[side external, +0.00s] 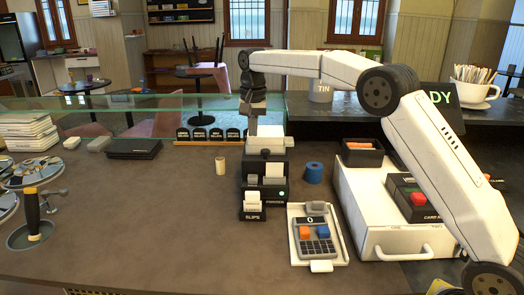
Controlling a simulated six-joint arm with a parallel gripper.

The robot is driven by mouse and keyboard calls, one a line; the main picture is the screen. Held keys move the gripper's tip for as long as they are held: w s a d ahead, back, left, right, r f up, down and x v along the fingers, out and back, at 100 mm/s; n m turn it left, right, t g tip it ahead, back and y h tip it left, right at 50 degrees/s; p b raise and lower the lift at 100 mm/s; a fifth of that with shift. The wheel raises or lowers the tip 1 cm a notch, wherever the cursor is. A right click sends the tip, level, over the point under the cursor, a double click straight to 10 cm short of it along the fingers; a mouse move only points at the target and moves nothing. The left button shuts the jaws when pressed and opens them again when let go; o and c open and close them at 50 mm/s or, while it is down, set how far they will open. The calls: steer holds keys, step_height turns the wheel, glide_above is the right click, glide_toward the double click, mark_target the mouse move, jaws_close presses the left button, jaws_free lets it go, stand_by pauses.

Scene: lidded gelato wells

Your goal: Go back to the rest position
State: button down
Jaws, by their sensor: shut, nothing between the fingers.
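My gripper (252,127) points down at the end of my arm, above and behind the black slips and printer stand (265,180). It is shut and empty. Its tips are small here, and I cannot tell how far they are from the pale block (266,142) on top of the stand. My white arm reaches from the lower right, up over the counter and across to the left. On the left are round metal gelato wells and lids (33,171). A dark-handled tool with a yellowish base (33,215) stands upright in a round dish.
A calculator (316,240) on a white tray, a blue roll (314,173) and a white drawer box (385,225) stand right of the stand. A beige cylinder (220,166) stands left of it. A glass shelf (130,103) spans behind. The front-left counter (145,235) is clear.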

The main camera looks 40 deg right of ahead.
steer(key=s+a+f+n, duration=0.1)
steer(key=s+f+n, duration=0.2)
steer(key=s, duration=0.7)
steer(key=s+a+f+n+t, duration=0.1)
steer(key=s+f+n, duration=0.2)
steer(key=s+f, duration=0.5)
steer(key=s+a+f+n+t, duration=0.1)
steer(key=s+f, duration=0.4)
steer(key=s, duration=0.7)
steer(key=shift+a+f+n, duration=0.4)
steer(key=shift+a+n, duration=0.15)
steer(key=shift+n, duration=0.45)
